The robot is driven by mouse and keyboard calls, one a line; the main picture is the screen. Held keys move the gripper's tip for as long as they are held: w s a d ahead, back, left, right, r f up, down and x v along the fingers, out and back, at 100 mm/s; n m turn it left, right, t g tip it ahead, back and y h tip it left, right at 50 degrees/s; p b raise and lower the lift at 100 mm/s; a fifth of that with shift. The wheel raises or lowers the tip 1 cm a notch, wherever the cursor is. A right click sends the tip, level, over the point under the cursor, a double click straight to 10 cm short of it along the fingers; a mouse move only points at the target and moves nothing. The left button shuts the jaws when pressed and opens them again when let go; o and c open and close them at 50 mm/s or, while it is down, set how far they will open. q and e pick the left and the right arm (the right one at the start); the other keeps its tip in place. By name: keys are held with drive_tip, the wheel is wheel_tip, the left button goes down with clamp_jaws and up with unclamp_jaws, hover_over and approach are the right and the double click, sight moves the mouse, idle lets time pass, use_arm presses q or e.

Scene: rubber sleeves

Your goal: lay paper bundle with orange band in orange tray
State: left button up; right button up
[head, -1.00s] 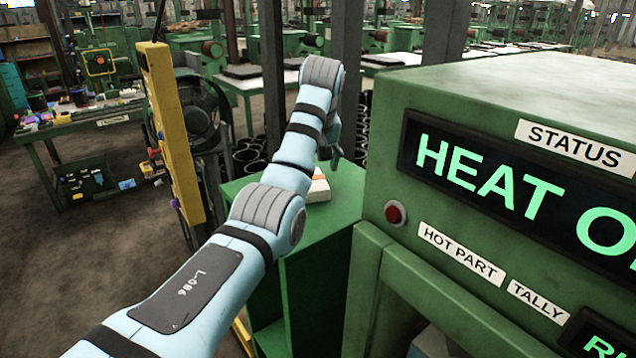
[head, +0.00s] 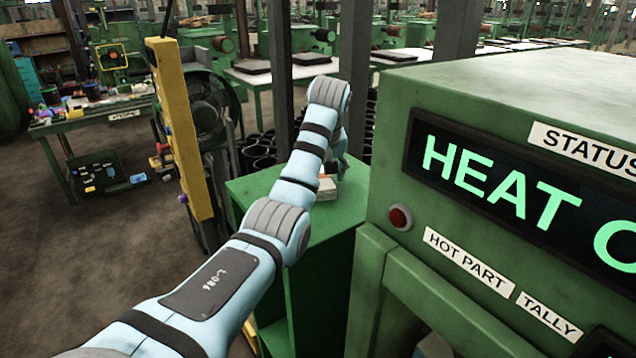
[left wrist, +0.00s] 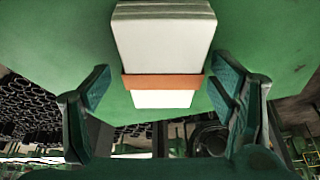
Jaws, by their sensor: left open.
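The white paper bundle with an orange band (left wrist: 162,82) lies on the green cabinet top (head: 345,205). In the head view the bundle (head: 327,190) is partly hidden behind my left arm. My left gripper (left wrist: 163,88) is open, with one dark green finger on each side of the bundle in the left wrist view. I see gaps between both fingers and the paper; I cannot tell whether the fingers are at its height. In the head view my left gripper (head: 339,160) is close by the bundle. I see no orange tray. My right gripper is out of view.
A large green machine with a lit display (head: 500,180) and a red button (head: 400,217) stands close on the right. A yellow post (head: 180,130) and a fan (head: 208,105) stand left of the cabinet. A cluttered green workbench (head: 90,115) is farther left.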

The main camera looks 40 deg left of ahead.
use_arm(q)
drive_tip(key=shift+s+r, duration=0.1)
drive_tip(key=shift+s, duration=0.1)
drive_tip(key=c, duration=1.4)
drive_tip(key=shift+r, duration=0.1)
